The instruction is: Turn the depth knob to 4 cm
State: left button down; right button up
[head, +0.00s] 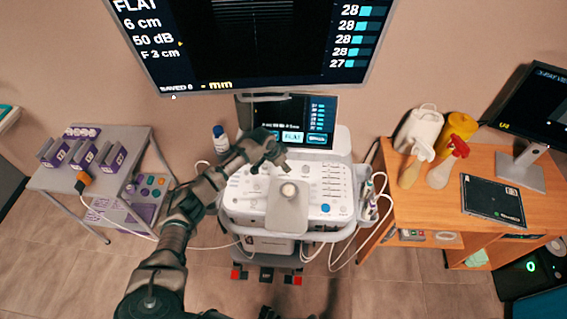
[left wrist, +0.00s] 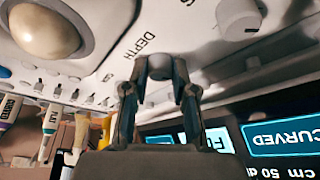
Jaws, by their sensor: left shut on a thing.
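The depth knob (left wrist: 160,66) is a small grey knob beside the printed word DEPTH in the left wrist view. My left gripper (left wrist: 158,82) has its two fingers on either side of the knob and is shut on it. In the head view my left gripper (head: 268,153) is over the upper left part of the console panel (head: 330,185) and hides the knob. The big monitor (head: 250,45) reads FLAT, 6 cm, 50 dB. My right gripper is not in view.
A smaller screen (head: 308,120) stands just behind the gripper. A trackball (head: 289,190) and other knobs (left wrist: 238,18) are close by. A side table (head: 95,175) is at left. A wooden desk (head: 450,200) with bottles is at right.

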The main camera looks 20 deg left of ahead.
pick_arm(q)
jog(key=n+p, duration=0.2)
jog(key=p, duration=0.1)
jog(key=n+y+p, duration=0.1)
jog(key=n+p, duration=0.1)
jog(key=p, duration=0.2)
jog(key=shift+s+d+r+t+y, duration=0.1)
jog(key=shift+d+r+t+y, duration=0.1)
jog(key=shift+t+y, duration=0.1)
jog(key=shift+f+n+y+p, duration=0.2)
jog(key=shift+n+y+p, duration=0.2)
jog(key=shift+n+p, duration=1)
jog(key=c, duration=0.9)
grip_release()
jog(key=shift+c, duration=0.2)
jog(key=v, duration=1.1)
jog(key=shift+s+r, duration=0.25)
jog(key=shift+f, duration=0.1)
